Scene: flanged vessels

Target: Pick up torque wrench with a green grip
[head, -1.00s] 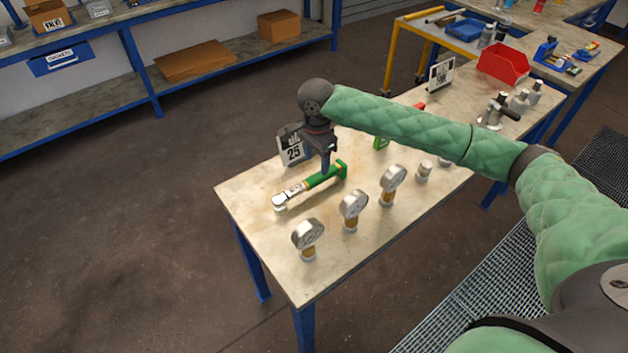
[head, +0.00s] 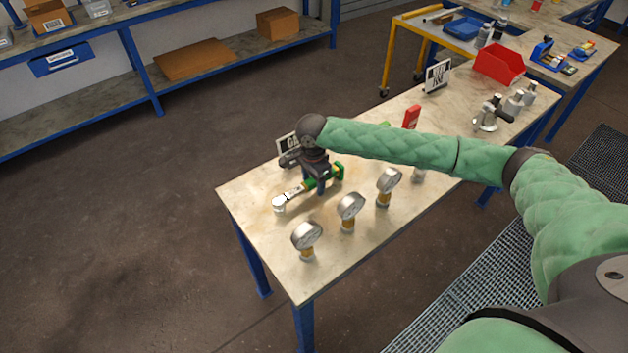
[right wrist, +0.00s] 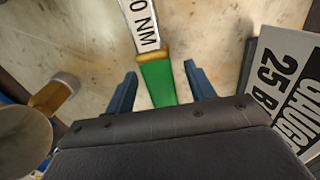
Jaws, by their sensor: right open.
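The torque wrench with a green grip (head: 310,185) lies on the table (head: 250,194), its silver head toward the left. In the right wrist view its green grip (right wrist: 158,83) runs between my fingers, with the silver shaft marked "NM" beyond. My right gripper (head: 321,188) is over the grip and hides part of it in the head view. In the right wrist view the right gripper (right wrist: 161,82) is open, one finger on each side of the grip, with gaps between. My left gripper is not in view.
Several gauges, including one at the front (head: 307,236), stand along the near table edge. A sign (head: 287,144) stands close behind the gripper, and also shows at right in the wrist view (right wrist: 285,90). A red bin (head: 498,65) is farther back.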

